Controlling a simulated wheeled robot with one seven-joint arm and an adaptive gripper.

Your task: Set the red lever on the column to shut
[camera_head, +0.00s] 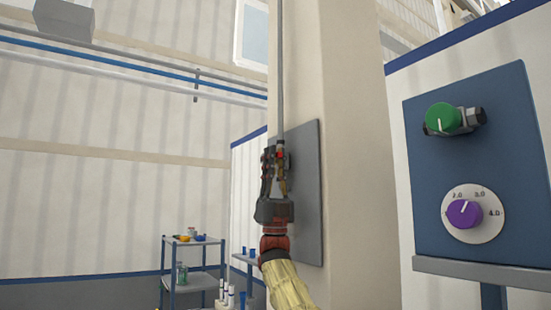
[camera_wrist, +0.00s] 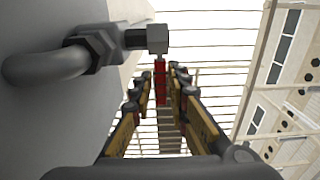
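The red lever (camera_wrist: 161,86) shows in the wrist view, hanging from a grey block on a pipe fitting (camera_wrist: 100,46). My gripper (camera_wrist: 165,78) has one finger on each side of it, with the lever between them. Gaps show beside the lever, so the fingers look open and not closed on it. In the head view my gripper (camera_head: 273,158) is raised against the column (camera_head: 345,130), in front of its grey plate (camera_head: 308,190). A small red part (camera_head: 280,151) shows at the fingertips there; most of the lever is hidden by the gripper.
A blue panel (camera_head: 425,200) with a green knob (camera_head: 443,118) and a purple dial (camera_head: 464,214) stands to the right of the column. A shelf cart (camera_head: 193,242) with small items stands at the back left. A thin pipe (camera_head: 280,70) runs up the column above my gripper.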

